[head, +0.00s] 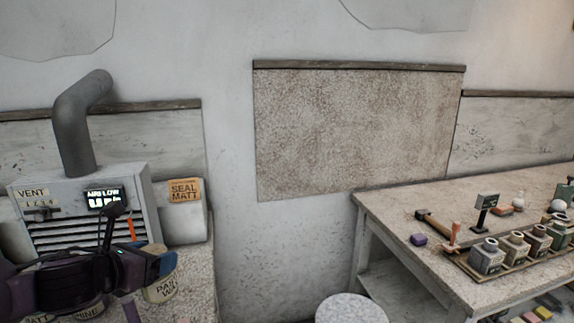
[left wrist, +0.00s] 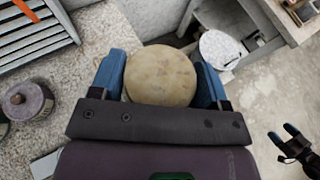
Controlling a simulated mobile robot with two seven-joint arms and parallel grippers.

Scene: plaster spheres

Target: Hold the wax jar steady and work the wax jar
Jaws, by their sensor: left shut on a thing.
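The wax jar (head: 160,289) is a pale jar with a dark-lettered label reading partly "WAX", at the lower left of the head view. In the left wrist view its round, mottled beige top (left wrist: 160,77) sits between the blue fingers of my left gripper (left wrist: 160,62). My left gripper is shut on the jar, a finger on each side; in the head view the gripper (head: 146,272) partly hides the jar.
A grey vent unit (head: 138,190) with a pipe stands behind the jar. Another jar (left wrist: 27,103) with a knobbed lid is left of it. A round stool (head: 350,309) and a table (head: 390,207) with bottles and tools are to the right. Floor shows between.

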